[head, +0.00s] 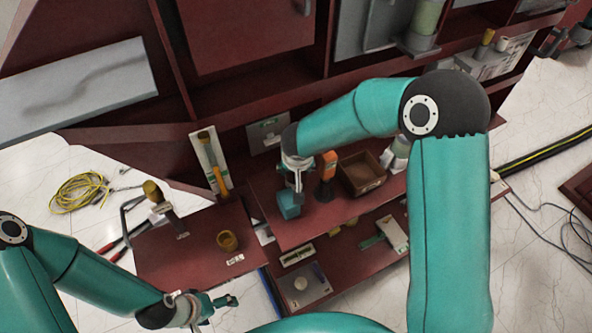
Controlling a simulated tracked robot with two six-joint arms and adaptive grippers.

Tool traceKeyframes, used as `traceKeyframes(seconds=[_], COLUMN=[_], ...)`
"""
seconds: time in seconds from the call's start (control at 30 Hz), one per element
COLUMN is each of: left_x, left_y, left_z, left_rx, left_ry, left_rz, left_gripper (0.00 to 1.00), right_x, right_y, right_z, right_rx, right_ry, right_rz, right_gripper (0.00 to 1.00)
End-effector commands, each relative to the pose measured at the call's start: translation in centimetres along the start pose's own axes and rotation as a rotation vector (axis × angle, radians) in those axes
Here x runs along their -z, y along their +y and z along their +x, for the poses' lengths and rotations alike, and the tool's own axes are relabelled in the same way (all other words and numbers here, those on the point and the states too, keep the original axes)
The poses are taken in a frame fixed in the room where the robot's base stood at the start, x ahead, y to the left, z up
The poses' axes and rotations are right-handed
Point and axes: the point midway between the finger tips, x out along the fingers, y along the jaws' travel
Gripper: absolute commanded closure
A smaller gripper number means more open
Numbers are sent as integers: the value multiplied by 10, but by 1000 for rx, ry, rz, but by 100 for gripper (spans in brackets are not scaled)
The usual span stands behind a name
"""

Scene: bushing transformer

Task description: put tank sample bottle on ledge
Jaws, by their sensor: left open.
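A small amber jar-like vessel (228,241) stands on the left red ledge (180,262), beside a white label. I cannot tell for certain whether it is the tank sample bottle. My left gripper (222,304) is open and empty at the bottom, in front of and below that ledge, apart from the jar.
An orange-and-black tool (326,175) and an open brown bin (362,172) stand right of the teal box. A yellow-topped tool (158,198) stands at the left ledge's back. Yellow cable (83,192) lies on the floor. My right arm hides part of the cabinet.

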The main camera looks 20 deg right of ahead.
Motion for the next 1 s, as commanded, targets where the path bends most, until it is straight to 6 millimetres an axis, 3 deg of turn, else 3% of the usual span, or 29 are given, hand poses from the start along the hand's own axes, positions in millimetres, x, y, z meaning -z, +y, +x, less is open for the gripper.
traceKeyframes(seconds=[0.43, 0.47, 0.53, 1.0], left_x=[0, 0, 0, 0], left_y=[-2, -2, -1, -1], left_z=[4, 4, 3, 2], left_rx=[0, 0, 0, 0], left_ry=[0, 0, 0, 0], left_rz=[0, 0, 0, 0], left_gripper=[16, 16, 16, 16], right_x=[-4, -4, -4, -2], right_y=[-1, -1, -1, 0], right_z=[10, 10, 9, 1], right_rx=[2, 2, 2, 2], right_ry=[1, 1, 1, 4], right_rz=[0, 0, 0, 1], right_gripper=[78, 38, 29, 29])
